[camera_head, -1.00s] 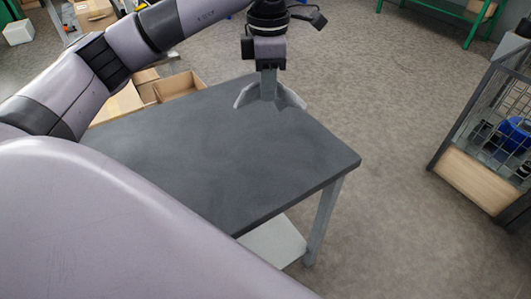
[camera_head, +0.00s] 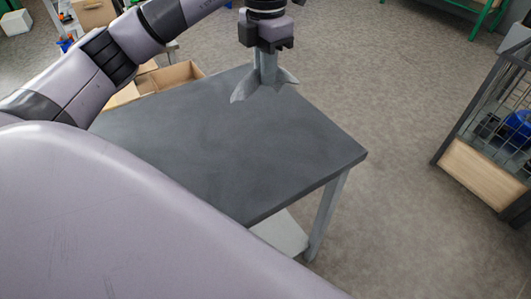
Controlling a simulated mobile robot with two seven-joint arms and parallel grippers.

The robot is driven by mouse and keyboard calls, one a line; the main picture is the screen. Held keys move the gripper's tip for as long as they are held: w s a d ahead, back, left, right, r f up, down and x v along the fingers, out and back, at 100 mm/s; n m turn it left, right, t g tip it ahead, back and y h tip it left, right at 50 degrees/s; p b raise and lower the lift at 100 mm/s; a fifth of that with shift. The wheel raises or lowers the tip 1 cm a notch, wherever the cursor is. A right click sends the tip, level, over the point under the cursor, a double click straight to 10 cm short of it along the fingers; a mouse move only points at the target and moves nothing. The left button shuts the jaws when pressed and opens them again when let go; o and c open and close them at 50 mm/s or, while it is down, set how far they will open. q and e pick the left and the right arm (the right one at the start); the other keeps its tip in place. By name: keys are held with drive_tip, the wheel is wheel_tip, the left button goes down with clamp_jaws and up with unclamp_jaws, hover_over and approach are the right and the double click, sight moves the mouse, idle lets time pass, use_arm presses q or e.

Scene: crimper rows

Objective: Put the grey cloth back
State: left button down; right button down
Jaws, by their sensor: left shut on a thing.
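The grey cloth (camera_head: 264,84) hangs draped from my left gripper (camera_head: 266,54), its lower corners spreading to both sides. My left gripper is shut on it and points down near the far edge of the dark grey table (camera_head: 220,150). The cloth shows in front of the tabletop's far edge. I cannot tell whether its lower edge touches the table. My right gripper is not in view.
The visible tabletop is bare. Cardboard boxes (camera_head: 170,78) stand beyond its far left side. A wire cage with a wooden panel (camera_head: 482,174) stands at the right. Open floor (camera_head: 405,110) lies between table and cage.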

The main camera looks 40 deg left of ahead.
use_arm(q)
wheel_tip(320, 180, down, 14)
idle(0.4)
drive_tip(key=c, duration=0.5)
unclamp_jaws()
drive_tip(key=shift+c, duration=0.2)
drive_tip(key=shift+r, duration=0.1)
wheel_tip(320, 180, up, 7)
